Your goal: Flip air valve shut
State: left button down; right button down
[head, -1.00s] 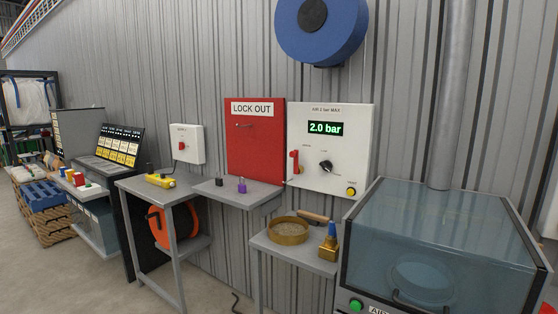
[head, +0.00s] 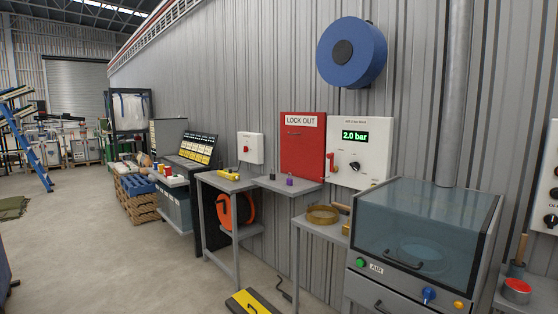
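The white air panel (head: 372,133) hangs on the corrugated wall, with a green display reading 2.0 bar (head: 355,136). The red air valve lever (head: 331,163) is at the panel's lower left and stands roughly upright. A black knob (head: 354,167) is to its right. Neither of my grippers is in the head view, so I cannot see whether they are open or shut.
A red LOCK OUT board (head: 302,150) hangs left of the panel, above a grey shelf (head: 290,185). A glass-topped cabinet (head: 425,225) stands below right, and a small table with a brass sieve (head: 322,215) is below. A yellow-and-black object (head: 252,302) lies on the floor. Open floor is at left.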

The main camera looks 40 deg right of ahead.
aim_at(329, 155)
jog(key=u, duration=0.2)
jog(key=i, duration=1.55)
jog(key=z, duration=1)
jog(key=i, duration=0.9)
jog(key=z, duration=1.1)
jog(key=i, duration=0.25)
jog(key=z, duration=0.3)
